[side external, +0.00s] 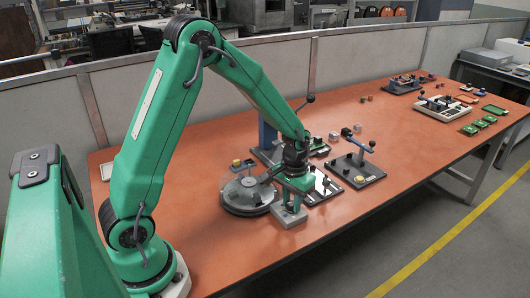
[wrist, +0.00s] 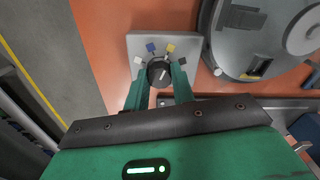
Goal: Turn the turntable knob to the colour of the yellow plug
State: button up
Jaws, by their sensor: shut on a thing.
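The knob (wrist: 159,72) is dark and round and sits on a light grey panel (wrist: 135,40), which also shows in the side view (side external: 291,216). Around it are a blue mark (wrist: 151,47), a yellow mark (wrist: 169,48) and paler marks at either side. A light line on the knob leans up and right, roughly towards the yellow mark. My gripper (wrist: 161,80) is shut on the knob, one green finger on each side. The grey turntable (side external: 240,207) stands beside the panel. A yellow piece (side external: 237,162) shows at its back; I cannot tell if it is the plug.
A dark board with a lever (side external: 356,172) stands to the right of my gripper. Several small blocks and green boards lie farther along the orange table (side external: 330,225). The table's front strip is clear.

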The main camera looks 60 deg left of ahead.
aim_at(291, 203)
dwell(0.4)
jog(key=o, duration=1)
jog(key=shift+r, duration=0.15)
jog(key=shift+r, duration=3.8)
jog(key=shift+r, duration=0.1)
